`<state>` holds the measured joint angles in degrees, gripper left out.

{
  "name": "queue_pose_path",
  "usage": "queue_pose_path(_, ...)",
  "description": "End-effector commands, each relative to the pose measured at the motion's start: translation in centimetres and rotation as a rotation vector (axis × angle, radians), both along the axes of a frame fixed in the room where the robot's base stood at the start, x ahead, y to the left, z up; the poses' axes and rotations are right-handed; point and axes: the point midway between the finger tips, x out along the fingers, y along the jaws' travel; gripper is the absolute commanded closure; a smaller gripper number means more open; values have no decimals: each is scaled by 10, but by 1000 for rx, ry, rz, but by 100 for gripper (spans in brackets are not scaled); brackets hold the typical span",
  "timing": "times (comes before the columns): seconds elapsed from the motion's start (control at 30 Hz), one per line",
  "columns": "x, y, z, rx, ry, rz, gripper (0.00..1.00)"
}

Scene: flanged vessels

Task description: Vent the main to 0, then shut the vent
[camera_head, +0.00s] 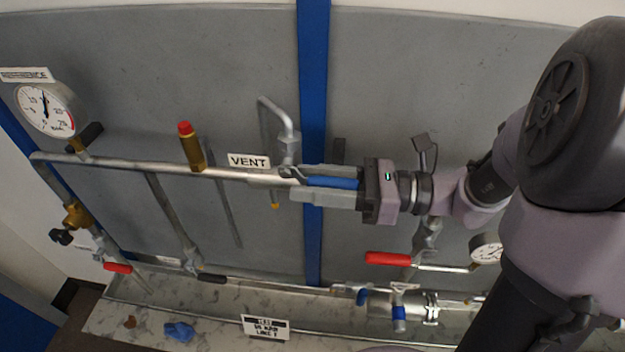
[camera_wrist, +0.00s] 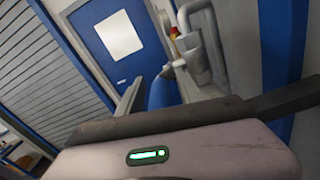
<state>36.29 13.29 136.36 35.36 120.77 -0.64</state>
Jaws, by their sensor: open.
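The main is a horizontal grey pipe (camera_head: 130,162) along the panel in the head view. A white VENT label (camera_head: 248,161) sits above its right part. The vent valve's blue lever (camera_head: 333,183) points right along the pipe and lies between the fingers of my gripper (camera_head: 300,183). The gripper is open around the lever; contact cannot be told. The blue lever also shows in the wrist view (camera_wrist: 163,92). A bent vent pipe (camera_head: 284,118) rises behind the valve. The REFERENCE gauge (camera_head: 45,108) at the far left has its needle pointing about straight up, off the zero mark.
A brass relief valve (camera_head: 191,148) with a red cap stands on the main. A red lever (camera_head: 388,258) and a small gauge (camera_head: 486,249) are below my arm. Another red lever (camera_head: 117,267) is at lower left. A blue cloth (camera_head: 179,331) lies on the marbled surface.

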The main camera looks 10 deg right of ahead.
Motion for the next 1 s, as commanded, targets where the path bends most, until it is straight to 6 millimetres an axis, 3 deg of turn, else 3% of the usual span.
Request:
queue_pose_path(0.1, 0, 0, 0, 0, 0, 0, 61)
queue_pose_path(0.3, 0, 0, 0, 1, 1, 1, 100)
queue_pose_path(1.0, -1, 0, 0, 0, 2, 4, 100)
